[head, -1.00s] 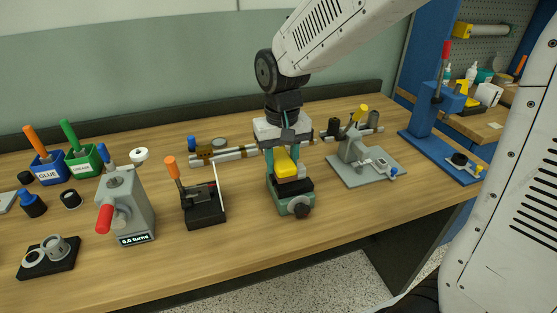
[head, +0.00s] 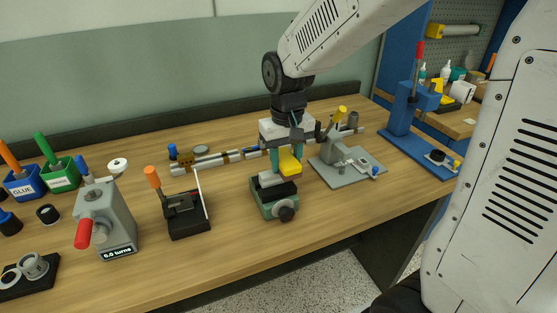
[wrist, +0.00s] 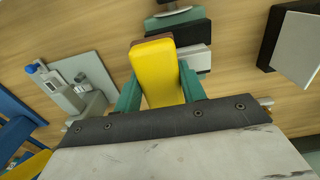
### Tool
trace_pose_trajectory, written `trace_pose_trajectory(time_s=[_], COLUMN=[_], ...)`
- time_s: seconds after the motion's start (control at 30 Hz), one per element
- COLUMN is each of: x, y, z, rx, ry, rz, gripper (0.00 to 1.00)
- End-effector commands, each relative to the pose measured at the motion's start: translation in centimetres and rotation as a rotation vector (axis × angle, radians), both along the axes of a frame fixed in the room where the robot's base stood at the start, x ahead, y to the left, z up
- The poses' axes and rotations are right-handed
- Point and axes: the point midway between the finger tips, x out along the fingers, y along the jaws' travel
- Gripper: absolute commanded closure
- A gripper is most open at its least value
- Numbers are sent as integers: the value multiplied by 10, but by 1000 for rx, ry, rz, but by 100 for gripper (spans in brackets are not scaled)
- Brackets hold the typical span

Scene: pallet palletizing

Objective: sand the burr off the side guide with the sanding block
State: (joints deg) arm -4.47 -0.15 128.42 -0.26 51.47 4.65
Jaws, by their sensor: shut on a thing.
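My gripper (head: 286,160) is shut on the yellow sanding block (head: 290,163), which has a brown underside. In the wrist view the block (wrist: 158,72) sits between the two teal fingers. A small green vise (head: 272,205) with dark jaws stands on the bench below. A pale metal piece, seemingly the side guide (head: 268,179), is in the vise; it also shows in the wrist view (wrist: 194,60). The block is at the far right side of the vise top; I cannot tell whether it touches the guide. No burr can be made out.
A grey fixture plate (head: 345,178) with a yellow-handled clamp stands close on the right. A black lever fixture (head: 188,222) and a grey crank device (head: 105,225) stand left. A rail assembly (head: 215,159) lies behind. Bare bench lies in front.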

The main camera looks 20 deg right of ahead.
Motion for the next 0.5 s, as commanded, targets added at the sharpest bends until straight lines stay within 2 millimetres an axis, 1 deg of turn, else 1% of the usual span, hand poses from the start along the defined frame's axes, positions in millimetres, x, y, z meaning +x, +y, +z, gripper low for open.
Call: trace_pose_trajectory(time_s=[0.07, 0.3, 0.37, 0.5], x=[-2, -3, -2, -1], y=[-3, -4, -4, -3], z=[-3, -3, -1, 13], rx=[-2, -2, -2, -2], ry=[7, 9, 8, 4], rz=[-1, 0, 0, 0], gripper=[85, 85, 85, 85])
